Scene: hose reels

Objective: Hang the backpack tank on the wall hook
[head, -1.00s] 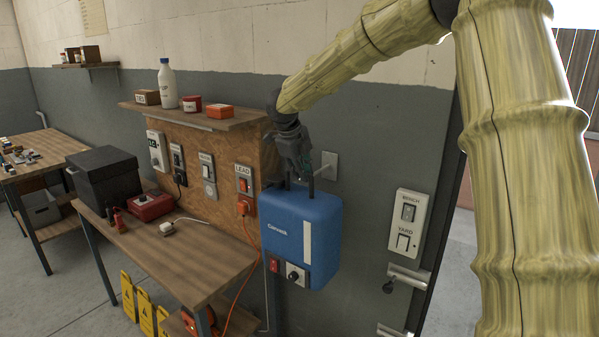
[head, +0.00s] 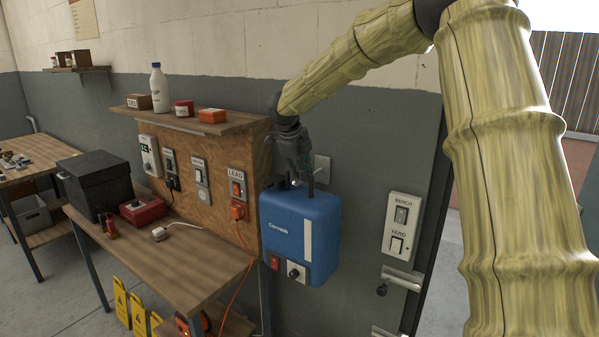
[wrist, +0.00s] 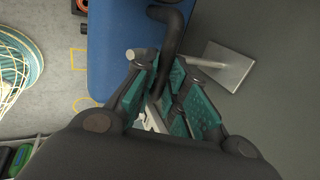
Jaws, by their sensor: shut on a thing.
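The backpack tank (head: 299,235) is a blue box with a pale stripe, hanging upright from my gripper close to the grey wall. My gripper (head: 295,178) points down above it, shut on its dark top handle (wrist: 172,35). In the wrist view the blue tank (wrist: 115,60) fills the upper middle. The wall hook is a pale square plate (head: 322,168) behind and right of my gripper. In the wrist view the hook plate (wrist: 230,66) has a metal peg reaching left toward the handle and fingers. The fingers partly hide the peg, so I cannot tell whether the handle is over it.
A wooden bench (head: 165,258) stands left, with a red case (head: 143,210) and black box (head: 95,183). A shelf (head: 190,122) juts out beside my arm. A BENCH/YARD switch panel (head: 401,226) is on the wall right. An orange cable (head: 243,268) hangs beside the tank.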

